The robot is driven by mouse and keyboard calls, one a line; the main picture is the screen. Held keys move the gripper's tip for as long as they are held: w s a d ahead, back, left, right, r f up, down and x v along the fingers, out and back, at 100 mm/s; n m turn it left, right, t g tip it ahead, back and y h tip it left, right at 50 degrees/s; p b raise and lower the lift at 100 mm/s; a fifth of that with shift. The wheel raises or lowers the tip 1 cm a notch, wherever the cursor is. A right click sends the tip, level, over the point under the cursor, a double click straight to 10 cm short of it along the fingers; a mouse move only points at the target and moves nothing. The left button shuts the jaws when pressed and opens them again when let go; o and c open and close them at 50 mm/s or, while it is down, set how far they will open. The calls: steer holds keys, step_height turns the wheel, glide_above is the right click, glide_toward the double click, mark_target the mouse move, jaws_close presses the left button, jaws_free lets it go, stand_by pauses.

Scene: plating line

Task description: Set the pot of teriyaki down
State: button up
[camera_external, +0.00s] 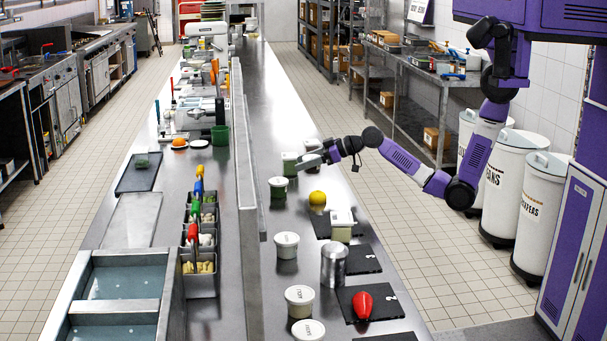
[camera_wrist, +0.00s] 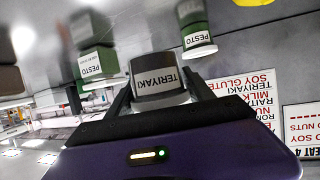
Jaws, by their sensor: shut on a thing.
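The pot of teriyaki (camera_wrist: 157,70) is a dark, round tub with a white label that reads TERIYAKI in the wrist view. My gripper (camera_wrist: 160,92) is shut on it, one finger on each side. In the external view my gripper (camera_external: 312,159) reaches in from the right, low over the far part of the steel counter (camera_external: 270,110).
Two green pesto pots (camera_wrist: 97,62) (camera_wrist: 196,35) stand close to the held pot. White cards (camera_wrist: 243,100) lie on the right in the wrist view. Nearer on the counter are a yellow ball-shaped item (camera_external: 317,199), a metal can (camera_external: 334,265) and white-lidded tubs (camera_external: 287,245). A raised divider (camera_external: 243,150) runs along the left.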

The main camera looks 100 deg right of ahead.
mark_target(304, 187)
steer(key=shift+f, duration=2.55)
steer(key=shift+f, duration=0.15)
steer(key=o, duration=1.4)
steer(key=shift+o, duration=0.2)
steer(key=shift+r, duration=0.2)
steer(key=b+v, duration=0.1)
steer(key=v, duration=1.1)
steer(key=shift+f, duration=0.15)
